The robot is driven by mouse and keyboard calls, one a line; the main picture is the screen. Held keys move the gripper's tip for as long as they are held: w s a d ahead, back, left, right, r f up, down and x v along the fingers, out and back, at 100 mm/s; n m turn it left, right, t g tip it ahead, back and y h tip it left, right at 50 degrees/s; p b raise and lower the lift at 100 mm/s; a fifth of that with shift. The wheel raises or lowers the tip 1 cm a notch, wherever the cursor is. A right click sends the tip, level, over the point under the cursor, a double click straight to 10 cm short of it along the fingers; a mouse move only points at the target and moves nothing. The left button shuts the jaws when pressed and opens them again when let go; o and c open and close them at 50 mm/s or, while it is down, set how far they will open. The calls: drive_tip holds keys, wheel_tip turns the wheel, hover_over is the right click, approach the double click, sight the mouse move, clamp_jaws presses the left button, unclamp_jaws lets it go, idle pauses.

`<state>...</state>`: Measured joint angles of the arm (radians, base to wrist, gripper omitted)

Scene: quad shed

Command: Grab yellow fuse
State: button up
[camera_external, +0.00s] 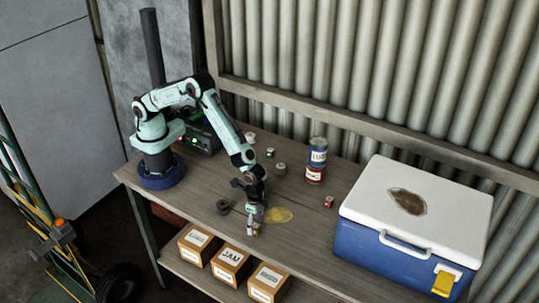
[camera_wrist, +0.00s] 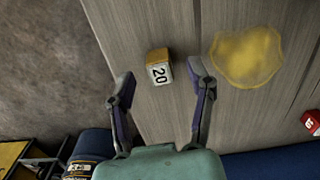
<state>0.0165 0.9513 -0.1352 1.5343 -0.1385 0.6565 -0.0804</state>
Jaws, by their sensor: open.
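The yellow fuse (camera_wrist: 158,68) is a small block with orange-yellow sides and a white face marked "20". It stands on the wooden table (camera_wrist: 160,20), close to the table's edge. My gripper (camera_wrist: 161,78) is open and empty in the wrist view, with one finger to each side of the fuse's line and the fuse just beyond the fingertips. In the external view my gripper (camera_external: 254,213) points down over the front part of the table. The small fuse (camera_external: 253,230) shows at its tips there, partly hidden. I cannot tell whether the fingers touch it.
A flat yellow stain (camera_external: 278,215) lies beside the fuse. A small red block (camera_external: 328,202) stands further right, before a blue-and-white cooler (camera_external: 400,225). Stacked cans (camera_external: 316,160) and small jars stand behind. A dark ring (camera_external: 222,207) lies left of my gripper. Labelled boxes (camera_external: 230,263) sit below the edge.

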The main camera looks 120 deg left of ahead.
drive_tip(key=shift+f, duration=0.65)
drive_tip(key=c, duration=0.9)
